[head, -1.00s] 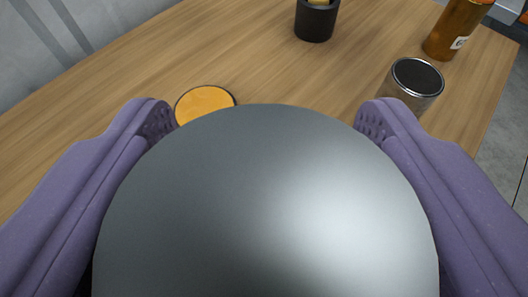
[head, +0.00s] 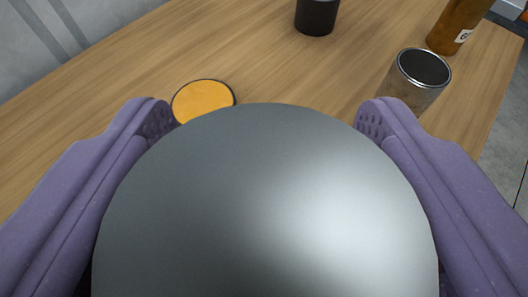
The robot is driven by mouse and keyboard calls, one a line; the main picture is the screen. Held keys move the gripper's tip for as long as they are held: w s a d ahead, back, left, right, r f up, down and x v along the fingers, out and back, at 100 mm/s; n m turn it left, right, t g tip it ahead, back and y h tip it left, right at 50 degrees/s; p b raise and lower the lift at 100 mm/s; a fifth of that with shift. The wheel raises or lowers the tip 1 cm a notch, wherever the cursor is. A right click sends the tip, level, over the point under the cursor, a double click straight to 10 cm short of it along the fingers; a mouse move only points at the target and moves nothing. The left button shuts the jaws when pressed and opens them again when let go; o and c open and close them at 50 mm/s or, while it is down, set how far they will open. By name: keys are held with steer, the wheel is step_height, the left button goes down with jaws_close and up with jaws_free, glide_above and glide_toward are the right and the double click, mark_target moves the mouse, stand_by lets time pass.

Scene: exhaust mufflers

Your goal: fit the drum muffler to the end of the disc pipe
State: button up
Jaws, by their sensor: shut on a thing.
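A large, smooth grey rounded body, which I take to be the drum muffler (head: 255,200), fills the lower middle of the head view. My gripper (head: 265,116) has its two purple fingers on either side of it and is shut on it. The muffler hides the view below and behind it, including its own lower side. I cannot make out the disc pipe for certain; no pipe end shows clearly.
On the wooden table (head: 130,75) lies a flat orange disc with a dark rim (head: 203,98), partly behind the muffler. A metal can with a dark top (head: 424,68), a black cup (head: 316,16) and an amber bottle (head: 455,25) stand farther back. The table's middle is clear.

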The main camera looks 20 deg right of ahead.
steer(key=o, duration=1.1)
steer(key=p+v, duration=0.1)
steer(key=v, duration=0.7)
steer(key=shift+f+p, duration=0.1)
steer(key=shift+p, duration=0.25)
